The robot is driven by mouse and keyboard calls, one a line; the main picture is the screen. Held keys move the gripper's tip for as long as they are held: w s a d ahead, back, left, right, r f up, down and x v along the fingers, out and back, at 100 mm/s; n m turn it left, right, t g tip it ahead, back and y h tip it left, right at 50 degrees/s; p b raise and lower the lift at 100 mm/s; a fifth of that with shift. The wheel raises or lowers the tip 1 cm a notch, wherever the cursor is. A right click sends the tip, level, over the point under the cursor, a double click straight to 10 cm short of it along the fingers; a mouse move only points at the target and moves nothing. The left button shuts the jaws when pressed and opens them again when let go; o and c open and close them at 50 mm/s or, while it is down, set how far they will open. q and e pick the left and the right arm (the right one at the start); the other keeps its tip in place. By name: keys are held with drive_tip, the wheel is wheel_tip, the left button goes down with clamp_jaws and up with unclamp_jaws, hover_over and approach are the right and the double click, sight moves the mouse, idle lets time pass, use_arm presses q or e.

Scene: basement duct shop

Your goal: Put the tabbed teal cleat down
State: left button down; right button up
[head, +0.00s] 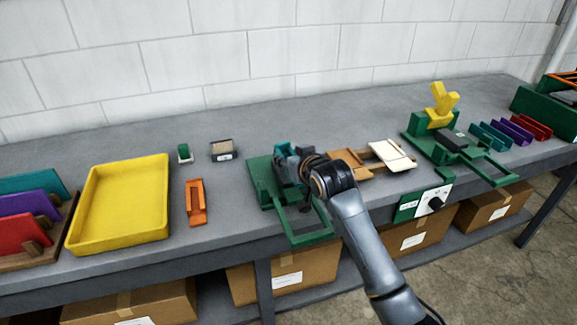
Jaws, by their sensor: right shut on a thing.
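My right gripper (291,165) is over the left green fixture (258,172), low and close to it. It is shut on a small dark teal piece, the teal cleat (282,151), which is mostly hidden by the fingers. I cannot see its tab clearly, nor tell whether it touches the fixture. My left gripper is out of view.
A yellow tray (120,205) stands at left beside teal, purple and red panels (30,215). An orange holder (195,203) lies between tray and fixture. Right are a wooden block (347,160), a second green fixture (420,138) with a yellow part, and coloured channels (492,135).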

drive_tip(key=f+p, duration=0.2)
drive_tip(key=f, duration=0.1)
drive_tip(key=shift+w+a+f, duration=0.1)
drive_tip(key=shift+w+a, duration=0.1)
drive_tip(key=shift+w, duration=0.15)
drive_tip(key=shift+f, duration=0.2)
drive_tip(key=shift+f, duration=0.2)
drive_tip(key=o, duration=1.3)
